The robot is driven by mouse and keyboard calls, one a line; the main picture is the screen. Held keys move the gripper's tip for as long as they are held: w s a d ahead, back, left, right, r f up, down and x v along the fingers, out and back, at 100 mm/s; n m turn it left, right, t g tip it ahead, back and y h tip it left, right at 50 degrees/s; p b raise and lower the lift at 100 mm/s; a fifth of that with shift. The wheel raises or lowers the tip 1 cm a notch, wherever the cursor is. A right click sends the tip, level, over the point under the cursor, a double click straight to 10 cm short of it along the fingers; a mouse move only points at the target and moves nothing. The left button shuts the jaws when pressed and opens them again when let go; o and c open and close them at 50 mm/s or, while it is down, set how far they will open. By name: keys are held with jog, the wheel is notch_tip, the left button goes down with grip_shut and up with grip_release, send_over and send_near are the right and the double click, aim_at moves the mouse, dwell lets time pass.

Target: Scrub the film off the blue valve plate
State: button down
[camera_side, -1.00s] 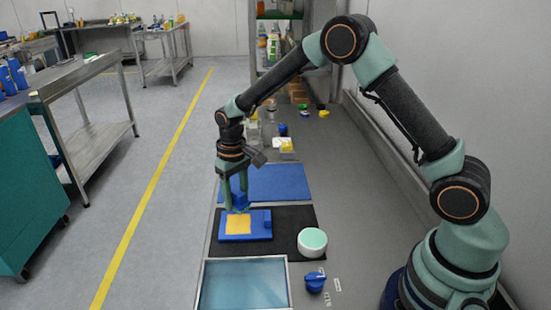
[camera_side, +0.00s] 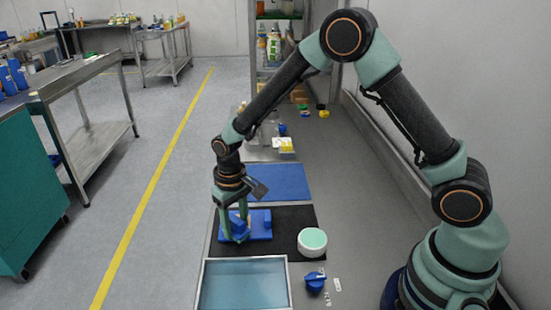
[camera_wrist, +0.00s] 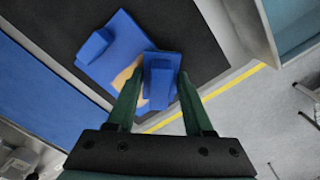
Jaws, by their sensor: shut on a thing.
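The blue valve plate (camera_side: 262,222) lies flat on a black mat, with a raised blue block at one end; the plate also shows in the wrist view (camera_wrist: 118,42). A tan-yellow film patch (camera_wrist: 126,74) shows on the plate, partly covered by a blue scrubbing block (camera_wrist: 161,72). My gripper (camera_wrist: 159,84) is shut on the scrubbing block's raised grip, one finger on each side. The block is over the film side of the plate and seems to rest on it; the contact itself is hidden. In the side view, my gripper (camera_side: 236,228) hides most of the film.
A round white tub with a mint-green top (camera_side: 312,242) stands on the black mat (camera_side: 290,218). A metal-rimmed tray (camera_side: 288,283) of bluish liquid lies in front, and a blue knob (camera_side: 315,282) beside it. A blue mat (camera_side: 282,182) lies behind.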

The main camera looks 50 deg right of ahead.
aim_at(238, 214)
jog(key=shift+w+d, duration=2.4)
jog(key=shift+d, duration=0.3)
jog(key=shift+s+a, duration=2.7)
jog(key=shift+s, duration=0.05)
jog(key=shift+w+d, duration=2.65)
jog(key=shift+d, duration=0.05)
notch_tip(238, 214, up, 8)
